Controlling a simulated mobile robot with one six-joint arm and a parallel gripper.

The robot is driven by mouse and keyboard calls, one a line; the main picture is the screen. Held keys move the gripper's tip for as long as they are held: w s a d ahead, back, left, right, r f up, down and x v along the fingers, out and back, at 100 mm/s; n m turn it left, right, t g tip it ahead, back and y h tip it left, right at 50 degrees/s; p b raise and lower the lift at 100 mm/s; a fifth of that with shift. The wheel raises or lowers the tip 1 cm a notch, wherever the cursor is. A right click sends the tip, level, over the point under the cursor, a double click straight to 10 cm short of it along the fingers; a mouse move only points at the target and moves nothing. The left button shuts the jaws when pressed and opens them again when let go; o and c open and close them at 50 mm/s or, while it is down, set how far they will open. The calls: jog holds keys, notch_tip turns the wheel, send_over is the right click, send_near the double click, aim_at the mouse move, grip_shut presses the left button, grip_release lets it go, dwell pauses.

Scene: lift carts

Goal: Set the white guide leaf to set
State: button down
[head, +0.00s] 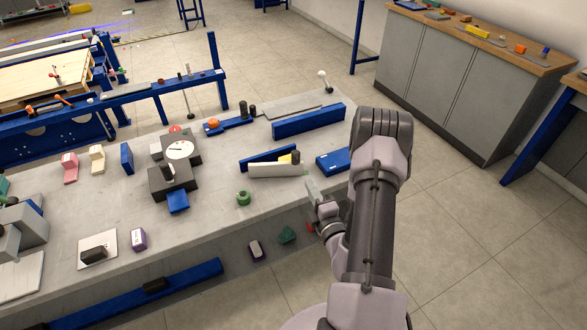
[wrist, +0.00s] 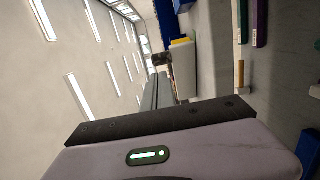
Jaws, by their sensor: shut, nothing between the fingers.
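The white guide leaf (head: 272,171) is a long white bar on the grey bench top, in front of a blue bar (head: 262,158). A yellow piece (head: 286,158) and a dark post (head: 296,157) stand at its right part. In the wrist view the white leaf (wrist: 184,68) shows just right of the fingertips, with yellow at its top end. My gripper (head: 310,183) is shut and empty, near the leaf's right end. Its fingers (wrist: 158,88) point away from the wrist camera. I cannot tell whether they touch the leaf.
A black box with a white dial (head: 180,149) stands to the left.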

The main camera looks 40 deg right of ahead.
aim_at(296, 159)
jog(key=b+x, duration=0.1)
jog(key=x, duration=0.8)
jog(key=shift+w, duration=0.25)
